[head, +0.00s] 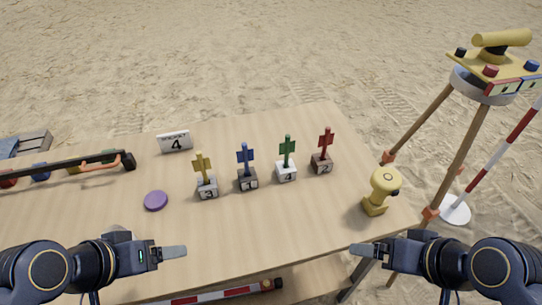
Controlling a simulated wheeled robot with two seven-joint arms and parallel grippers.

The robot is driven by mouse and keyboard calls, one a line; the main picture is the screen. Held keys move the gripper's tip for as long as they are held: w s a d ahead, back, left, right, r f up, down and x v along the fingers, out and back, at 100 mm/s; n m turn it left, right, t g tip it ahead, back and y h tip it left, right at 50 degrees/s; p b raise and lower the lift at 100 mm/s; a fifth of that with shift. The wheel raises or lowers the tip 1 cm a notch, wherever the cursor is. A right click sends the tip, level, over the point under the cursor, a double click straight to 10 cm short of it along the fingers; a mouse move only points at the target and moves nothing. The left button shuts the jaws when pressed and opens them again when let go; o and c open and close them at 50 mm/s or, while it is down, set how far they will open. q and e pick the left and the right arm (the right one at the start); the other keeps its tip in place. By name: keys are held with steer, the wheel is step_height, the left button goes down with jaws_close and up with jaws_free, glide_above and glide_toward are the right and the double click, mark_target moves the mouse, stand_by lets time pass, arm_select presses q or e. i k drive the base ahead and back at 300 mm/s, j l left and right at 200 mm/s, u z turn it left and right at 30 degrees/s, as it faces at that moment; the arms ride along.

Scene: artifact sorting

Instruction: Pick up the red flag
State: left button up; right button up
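The red flag (325,141) stands upright in a dark block marked 2 (321,164), at the right end of a row of flags on the table. My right gripper (364,249) is nearer the table's front edge, below and right of the red flag, and apart from it. My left gripper (174,252) is at the front left, well away from the red flag. Both grippers show side-on and hold nothing that I can see; the gap between the fingers cannot be made out.
Green (287,148), blue (245,156) and yellow (202,167) flags stand in numbered blocks left of the red one. A yellow instrument (380,192) stands at the table's right edge, near a tripod (458,150). A purple disc (156,201) and a number 4 sign (175,142) are left. The front middle is clear.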

mark_target(327, 139)
steer(key=u, duration=1.15)
steer(key=k+l+z, duration=0.1)
steer(key=l+z, duration=0.25)
steer(key=l, duration=0.4)
steer(key=l+z, duration=0.3)
steer(key=l, duration=0.4)
steer(key=l+z, duration=0.5)
